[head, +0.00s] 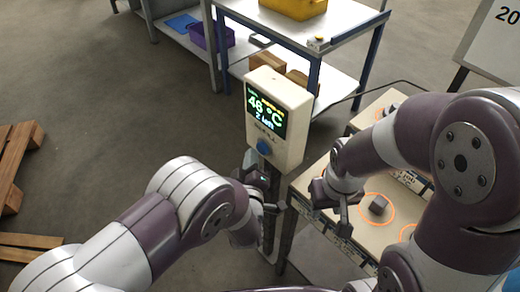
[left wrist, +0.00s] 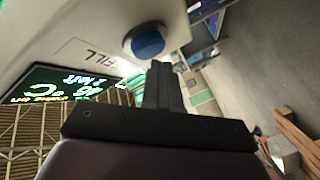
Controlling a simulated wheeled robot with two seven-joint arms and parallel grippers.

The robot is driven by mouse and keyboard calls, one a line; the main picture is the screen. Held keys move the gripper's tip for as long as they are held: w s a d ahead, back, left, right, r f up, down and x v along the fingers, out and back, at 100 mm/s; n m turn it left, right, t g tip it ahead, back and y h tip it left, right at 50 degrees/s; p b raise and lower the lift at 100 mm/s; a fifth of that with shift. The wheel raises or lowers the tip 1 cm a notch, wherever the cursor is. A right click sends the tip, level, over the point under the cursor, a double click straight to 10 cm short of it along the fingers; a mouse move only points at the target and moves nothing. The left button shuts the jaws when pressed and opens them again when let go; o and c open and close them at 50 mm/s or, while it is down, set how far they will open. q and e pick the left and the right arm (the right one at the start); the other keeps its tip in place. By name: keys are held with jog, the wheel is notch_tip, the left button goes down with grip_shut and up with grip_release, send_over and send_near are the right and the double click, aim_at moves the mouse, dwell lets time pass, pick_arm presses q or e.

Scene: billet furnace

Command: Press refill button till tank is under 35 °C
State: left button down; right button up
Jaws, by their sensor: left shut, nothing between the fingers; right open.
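The white control box (head: 290,118) stands upright with a lit display (head: 265,110) reading about 46 °C, with a smaller line that looks like "2 left". Its round blue refill button (head: 264,148) is below the display; in the left wrist view the button (left wrist: 148,42) sits beside the lettering "FILL". My left gripper (head: 252,163) is shut and empty, its fingertips just below the button in the head view. In the left wrist view the fingertips (left wrist: 158,66) are close to the button's edge; contact cannot be told. My right gripper (head: 328,200) is open over the bench at right.
A dark block (head: 378,204) sits in an orange ring on the pale bench top (head: 350,232), near my right gripper. A shelf table (head: 345,22) with a yellow bin (head: 293,6) stands behind the box. Wooden pallets (head: 18,165) lie at far left. Open floor lies between.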

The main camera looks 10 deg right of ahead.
pick_arm(q)
jog(key=shift+w+d, duration=0.4)
jog(key=shift+d, duration=0.15)
dwell(1.0)
jog(key=shift+s+a, duration=0.6)
jog(key=shift+a, duration=0.15)
jog(key=shift+s+a+p, duration=0.4)
jog(key=shift+s+a, duration=0.35)
jog(key=shift+a, duration=0.3)
jog(key=shift+s+a+p, duration=0.4)
jog(key=shift+s+a, duration=0.3)
jog(key=shift+a, duration=0.3)
